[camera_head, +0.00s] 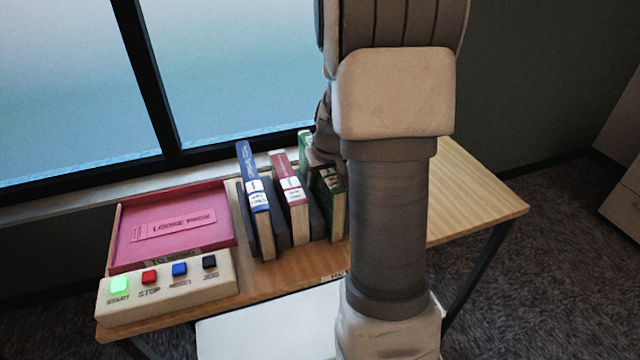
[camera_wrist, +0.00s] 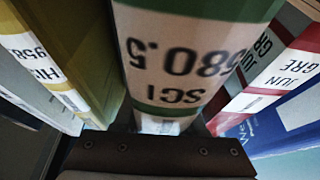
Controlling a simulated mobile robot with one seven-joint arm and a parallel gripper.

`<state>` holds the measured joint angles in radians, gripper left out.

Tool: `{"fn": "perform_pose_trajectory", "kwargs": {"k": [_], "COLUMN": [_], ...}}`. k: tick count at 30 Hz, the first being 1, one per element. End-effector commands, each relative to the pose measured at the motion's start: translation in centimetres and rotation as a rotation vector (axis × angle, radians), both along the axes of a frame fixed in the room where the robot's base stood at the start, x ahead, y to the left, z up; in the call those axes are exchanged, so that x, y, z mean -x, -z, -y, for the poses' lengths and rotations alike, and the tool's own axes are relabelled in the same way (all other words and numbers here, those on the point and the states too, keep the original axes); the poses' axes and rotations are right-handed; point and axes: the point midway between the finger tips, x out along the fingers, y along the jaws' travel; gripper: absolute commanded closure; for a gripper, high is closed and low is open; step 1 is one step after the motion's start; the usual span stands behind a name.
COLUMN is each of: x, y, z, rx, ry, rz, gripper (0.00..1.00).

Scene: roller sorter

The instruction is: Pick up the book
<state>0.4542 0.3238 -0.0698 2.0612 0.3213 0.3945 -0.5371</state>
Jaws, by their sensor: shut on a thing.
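A green book (camera_head: 332,203) with a pale spine label stands at the right of a row of books on the table, partly covered by my arm. In the wrist view the green book (camera_wrist: 195,70) fills the middle, its label reading "SCI 580.5" upside down. My gripper (camera_wrist: 158,150) is shut on this book; the dark bar at the bottom hides its lower part. In the head view my gripper (camera_head: 323,150) is over the book and mostly hidden by my arm. I cannot tell whether the book is lifted.
A blue book (camera_head: 258,205) and a red book (camera_head: 290,190) stand to the left, with dark dividers between. The wrist view shows a yellow-green book (camera_wrist: 80,45) close by. A pink tray (camera_head: 172,226) and button panel (camera_head: 165,287) are at left. The table's right end (camera_head: 470,200) is bare.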

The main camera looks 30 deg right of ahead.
Motion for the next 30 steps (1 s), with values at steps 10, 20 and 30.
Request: {"fn": "perform_pose_trajectory", "kwargs": {"k": [10,20,30], "x": [0.0,-0.1,-0.2], "y": [0.0,-0.7,-6.7], "z": [0.0,0.1,0.1], "rx": [0.000,0.003,0.004], "ry": [0.000,-0.001,0.000], "rz": [0.000,0.005,0.008], "gripper": [1.00,1.00,1.00]}}
